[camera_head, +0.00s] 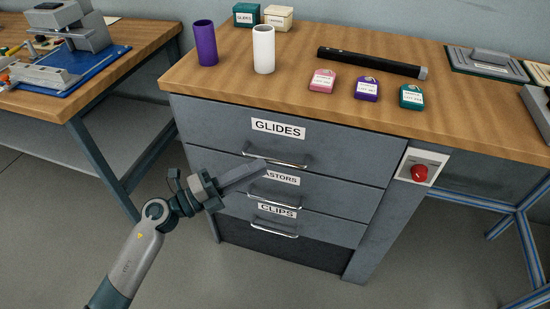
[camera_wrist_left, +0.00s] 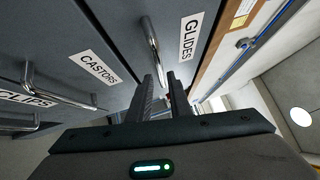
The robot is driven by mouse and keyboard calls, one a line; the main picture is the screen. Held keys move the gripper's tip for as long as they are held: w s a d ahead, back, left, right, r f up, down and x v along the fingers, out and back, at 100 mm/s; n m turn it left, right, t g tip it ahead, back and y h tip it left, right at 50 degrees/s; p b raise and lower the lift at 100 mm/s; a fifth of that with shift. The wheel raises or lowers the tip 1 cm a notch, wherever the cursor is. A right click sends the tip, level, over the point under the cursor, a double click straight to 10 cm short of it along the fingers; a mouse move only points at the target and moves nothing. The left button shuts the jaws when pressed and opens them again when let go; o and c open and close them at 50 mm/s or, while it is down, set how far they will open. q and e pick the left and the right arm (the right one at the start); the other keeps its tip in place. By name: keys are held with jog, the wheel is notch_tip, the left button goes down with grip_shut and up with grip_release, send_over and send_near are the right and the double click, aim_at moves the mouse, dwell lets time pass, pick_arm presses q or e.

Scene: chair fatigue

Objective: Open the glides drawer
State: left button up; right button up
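The glides drawer (camera_head: 215,132) is the top drawer of the grey cabinet and sits flush with its front. Its bar handle (camera_head: 285,163) is below the GLIDES label (camera_head: 278,128); the handle also shows in the left wrist view (camera_wrist_left: 151,42). In the left wrist view the two fingers (camera_wrist_left: 161,80) stand apart with a gap. The handle's lower end lies at the fingertips; I cannot tell whether they touch. My right gripper is not in view.
The castors drawer (camera_head: 345,199) and clips drawer (camera_head: 320,227) are shut below. A red button (camera_head: 419,172) is on the cabinet's right. A purple cylinder (camera_head: 206,44), a white cylinder (camera_head: 264,50) and a black bar (camera_head: 370,63) are on the worktop. The floor in front is clear.

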aim_at(275, 161)
pick_arm(q)
jog(key=x, duration=0.6)
grip_shut()
